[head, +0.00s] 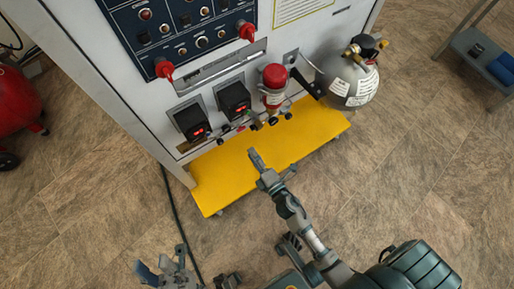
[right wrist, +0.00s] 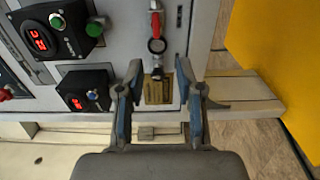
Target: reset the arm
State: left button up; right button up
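My right arm (head: 310,235) reaches up from the bottom right of the head view. Its gripper (head: 257,160) hangs in front of the trainer panel, over the yellow platform. In the right wrist view, its two fingers (right wrist: 161,105) stand apart with nothing between them, so it is open. Beyond them are a red-handled valve (right wrist: 156,25) and a small brass plate (right wrist: 158,88); I see no contact. My left gripper (head: 165,268) is low at the bottom left of the head view, over the floor. Its fingers are spread and it looks empty.
The yellow platform (head: 215,180) juts out below. A cart (head: 480,50) stands at the right, red equipment (head: 18,105) at the left. Open floor surrounds these.

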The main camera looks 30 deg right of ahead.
jog(key=s, duration=0.2)
jog(key=shift+s, duration=0.35)
